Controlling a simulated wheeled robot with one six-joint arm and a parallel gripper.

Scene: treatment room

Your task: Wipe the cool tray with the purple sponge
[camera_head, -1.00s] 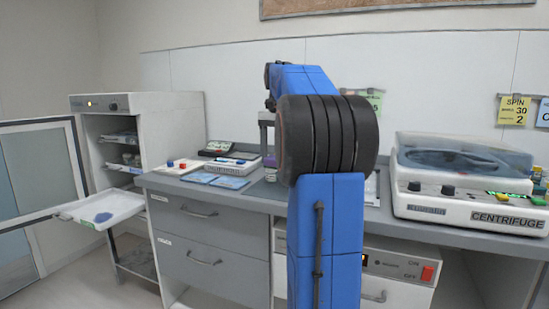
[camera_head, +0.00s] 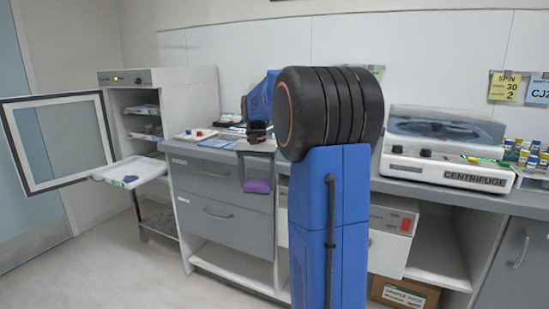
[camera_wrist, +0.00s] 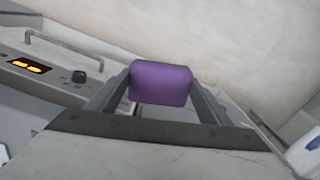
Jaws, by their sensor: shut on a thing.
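The purple sponge (camera_head: 257,185) is in my gripper (camera_head: 257,168), in front of the drawers and below the counter edge in the head view. In the wrist view the sponge (camera_wrist: 160,83) sits between the two fingers of my gripper (camera_wrist: 163,90), which is shut on it. A white tray (camera_head: 140,168) with a green label juts out of the open cabinet at the left. A blue patch (camera_head: 106,177) lies on it. My gripper is to the right of this tray and well apart from it. I cannot read the tray's label.
The cabinet (camera_head: 190,100) stands open, its glass door (camera_head: 62,140) swung out left; more trays sit inside. The counter holds a centrifuge (camera_head: 440,145) and several coloured-capped vials (camera_head: 525,155). A cardboard box (camera_head: 403,292) is on the low shelf. Floor before the drawers is clear.

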